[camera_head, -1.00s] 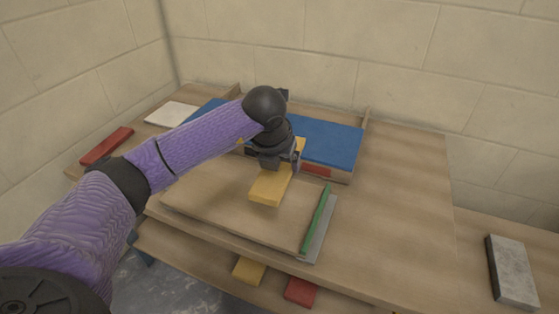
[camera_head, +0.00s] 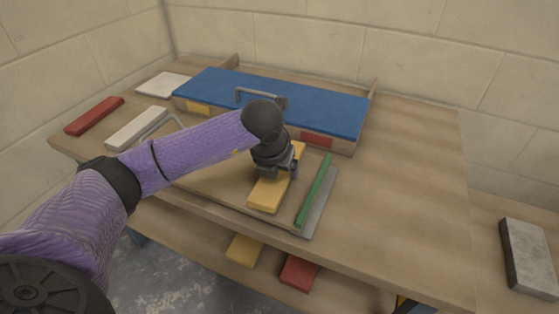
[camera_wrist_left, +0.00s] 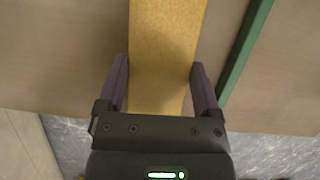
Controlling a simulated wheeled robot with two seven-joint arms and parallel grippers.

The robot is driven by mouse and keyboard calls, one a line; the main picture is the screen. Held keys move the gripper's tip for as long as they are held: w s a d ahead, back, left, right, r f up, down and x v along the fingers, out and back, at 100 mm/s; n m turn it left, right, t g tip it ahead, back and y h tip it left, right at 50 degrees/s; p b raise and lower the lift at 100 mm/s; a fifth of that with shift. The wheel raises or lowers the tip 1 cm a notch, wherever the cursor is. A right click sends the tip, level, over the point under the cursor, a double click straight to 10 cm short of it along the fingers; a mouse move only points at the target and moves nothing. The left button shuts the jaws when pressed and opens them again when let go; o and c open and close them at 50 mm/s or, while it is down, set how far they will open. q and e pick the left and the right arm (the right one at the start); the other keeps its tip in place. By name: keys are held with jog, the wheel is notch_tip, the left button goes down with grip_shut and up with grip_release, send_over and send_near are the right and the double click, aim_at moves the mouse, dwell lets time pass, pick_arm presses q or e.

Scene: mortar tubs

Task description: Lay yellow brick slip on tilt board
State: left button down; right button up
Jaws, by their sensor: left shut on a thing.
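My left gripper (camera_head: 276,172) is shut on a long yellow brick slip (camera_head: 266,196), gripping it across its width. In the left wrist view the slip (camera_wrist_left: 165,40) runs between the two fingers (camera_wrist_left: 159,76). The slip is over the tilt board (camera_head: 215,187), a wooden board with a green strip (camera_head: 315,188) near its right edge. The slip lies just left of the green strip, roughly parallel, with a narrow gap. I cannot tell whether its underside touches the board. The slip's far part is partly hidden by the gripper. My right gripper is not in view.
A blue-topped box (camera_head: 320,107) with a grey handle stands behind the board. A red slip (camera_head: 94,116), a pale block (camera_head: 136,128) and a white tile (camera_head: 162,84) lie at left. Yellow (camera_head: 244,249) and red (camera_head: 299,272) pieces lie below. The table's right side is clear.

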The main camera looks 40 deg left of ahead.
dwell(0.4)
pick_arm(q)
jog(key=shift+f, duration=0.2)
jog(key=shift+f, duration=0.2)
grip_release()
